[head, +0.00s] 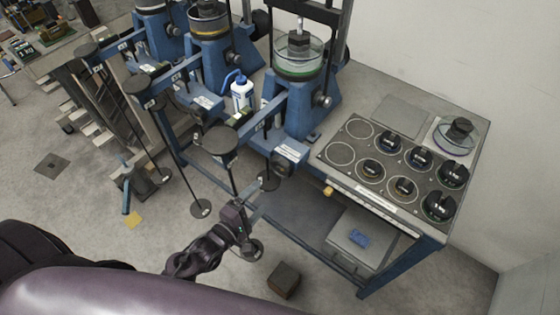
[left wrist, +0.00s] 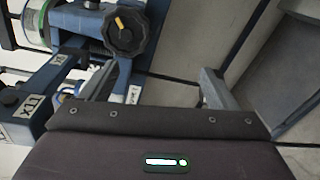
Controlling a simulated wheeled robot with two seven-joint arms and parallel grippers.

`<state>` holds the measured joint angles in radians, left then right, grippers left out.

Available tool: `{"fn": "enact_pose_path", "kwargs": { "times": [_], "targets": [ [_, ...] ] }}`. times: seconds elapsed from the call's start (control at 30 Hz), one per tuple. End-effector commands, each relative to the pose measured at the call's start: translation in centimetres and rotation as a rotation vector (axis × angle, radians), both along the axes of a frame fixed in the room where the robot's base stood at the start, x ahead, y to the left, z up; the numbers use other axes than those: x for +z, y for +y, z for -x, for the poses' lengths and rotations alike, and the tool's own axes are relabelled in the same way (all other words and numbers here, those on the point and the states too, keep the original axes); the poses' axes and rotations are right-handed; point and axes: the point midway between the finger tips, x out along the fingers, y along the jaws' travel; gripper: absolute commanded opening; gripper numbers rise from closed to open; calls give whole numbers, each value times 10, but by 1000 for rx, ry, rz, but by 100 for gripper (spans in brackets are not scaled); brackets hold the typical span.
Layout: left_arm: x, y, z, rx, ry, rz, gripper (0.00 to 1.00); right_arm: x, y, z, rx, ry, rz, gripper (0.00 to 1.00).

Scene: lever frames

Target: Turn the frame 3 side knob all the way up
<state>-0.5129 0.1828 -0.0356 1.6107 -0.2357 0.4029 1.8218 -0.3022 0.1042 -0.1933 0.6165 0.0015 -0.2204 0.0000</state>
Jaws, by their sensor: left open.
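Three blue lever frames stand in a row on the bench. The nearest, rightmost frame (head: 307,115) has a glass dish with a green rim and a dark side knob (head: 323,101) on its right side. In the left wrist view, a black lobed knob (left wrist: 125,30) with an orange pointer mark shows beside the green-rimmed dish (left wrist: 35,22); it appears to be this same knob. The frame numbers are too small to read in the head view. My left gripper (head: 258,210) is open and empty, in front of the bench, below and apart from the knob. My right gripper is out of view.
A black weight plate (head: 220,140) on the lever arm and hanging rods are close to my left gripper. A panel (head: 318,160) with several black weights lies to the right. A white bottle (head: 241,92) stands between frames. A dark block (head: 284,279) lies on the floor.

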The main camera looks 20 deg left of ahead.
Motion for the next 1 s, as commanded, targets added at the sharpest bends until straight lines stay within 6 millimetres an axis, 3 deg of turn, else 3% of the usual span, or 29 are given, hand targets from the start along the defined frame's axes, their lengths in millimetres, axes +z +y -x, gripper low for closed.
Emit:
{"fn": "enact_pose_path", "kwargs": {
  "times": [0.03,0.1,0.2,0.47,0.93,1.0],
  "targets": [
    [18,-1,-2,-4,-21,51,82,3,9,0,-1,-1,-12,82],
    [34,-2,-4,-11,-41,109,82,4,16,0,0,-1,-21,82],
    [44,-4,-7,-16,-53,151,82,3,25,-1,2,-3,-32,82],
    [42,-14,-32,-17,-57,158,82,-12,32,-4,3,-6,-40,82],
    [40,-38,-99,-17,-56,156,82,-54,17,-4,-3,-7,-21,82],
    [44,-37,-97,-16,-50,156,74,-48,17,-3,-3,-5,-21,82]
  ]
}}
